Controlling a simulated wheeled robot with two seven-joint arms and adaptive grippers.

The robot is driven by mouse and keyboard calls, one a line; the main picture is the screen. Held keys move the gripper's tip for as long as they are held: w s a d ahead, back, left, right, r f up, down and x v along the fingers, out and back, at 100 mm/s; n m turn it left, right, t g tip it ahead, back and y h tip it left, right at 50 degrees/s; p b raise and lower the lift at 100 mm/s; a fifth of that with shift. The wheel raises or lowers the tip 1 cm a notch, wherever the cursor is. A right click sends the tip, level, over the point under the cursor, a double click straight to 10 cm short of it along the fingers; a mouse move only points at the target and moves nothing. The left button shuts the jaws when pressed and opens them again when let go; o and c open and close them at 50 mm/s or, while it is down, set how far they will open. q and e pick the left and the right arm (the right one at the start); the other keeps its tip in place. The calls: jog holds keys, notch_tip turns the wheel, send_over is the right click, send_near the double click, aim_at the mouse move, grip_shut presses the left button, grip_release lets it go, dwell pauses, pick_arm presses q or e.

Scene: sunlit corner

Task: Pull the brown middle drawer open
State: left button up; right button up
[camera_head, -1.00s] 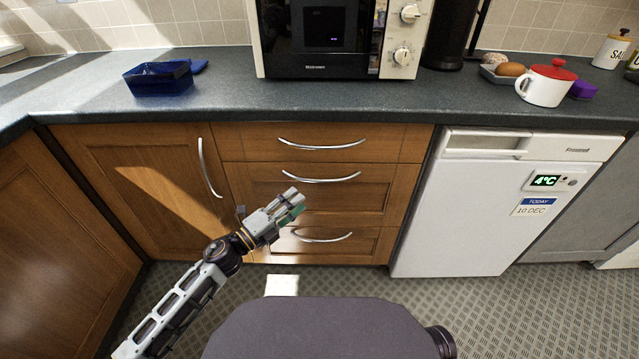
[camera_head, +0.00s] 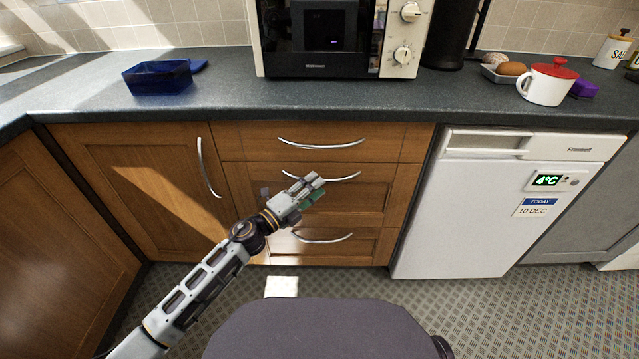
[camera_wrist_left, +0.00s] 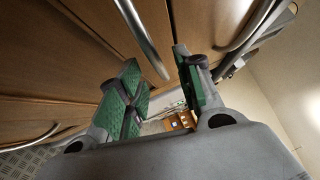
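The brown middle drawer (camera_head: 350,200) is closed, flush with the drawers above and below. Its curved silver handle (camera_head: 345,177) shows in the head view, partly hidden behind my left gripper (camera_head: 314,188), which is at the handle's left part. In the left wrist view my left gripper (camera_wrist_left: 158,92) is open. Its green-padded fingers stand apart, and a silver handle bar (camera_wrist_left: 140,35) reaches into the gap between them. I cannot tell whether either finger touches it. My right gripper is not in view.
The top drawer handle (camera_head: 320,143) is above and the bottom drawer handle (camera_head: 322,238) below. A wooden cupboard door (camera_head: 150,200) is on the left and a white fridge (camera_head: 470,210) on the right. The patterned floor (camera_head: 370,285) before the drawers is clear.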

pick_arm(q)
jog(key=shift+x, duration=1.35)
grip_shut()
